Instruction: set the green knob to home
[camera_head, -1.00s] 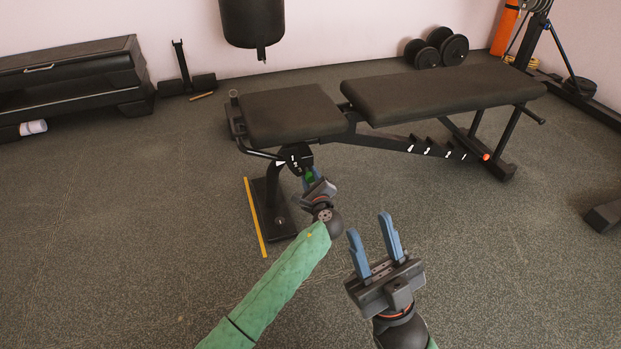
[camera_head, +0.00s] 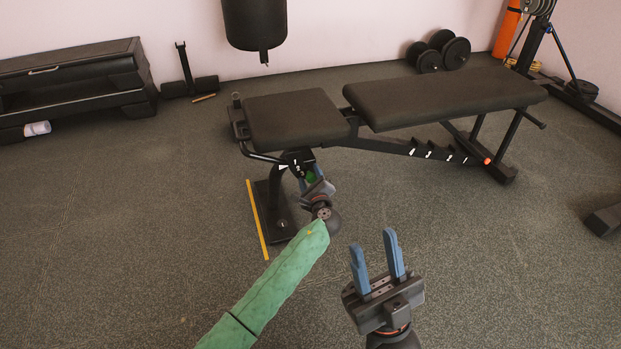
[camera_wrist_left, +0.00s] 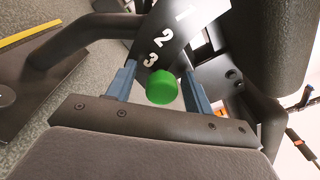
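The green knob (camera_wrist_left: 161,88) sits at the lower end of a black plate (camera_wrist_left: 165,42) with white numerals 1, 2 and 3. It is closest to the 3 in the left wrist view. No home mark is readable. In the head view the knob (camera_head: 310,177) is a small green patch under the bench seat, partly covered by my left gripper. My left gripper (camera_wrist_left: 158,80) is open, with one blue finger on each side of the knob and a gap at the left finger. My right gripper (camera_head: 376,246) is open and empty above the floor.
The weight bench (camera_head: 295,120) stands over the knob, with its black foot (camera_head: 283,220) beside a yellow floor strip (camera_head: 257,220). A punching bag (camera_head: 254,22) hangs behind, and dumbbells (camera_head: 440,52) lie at the wall. Floor at the front left is clear.

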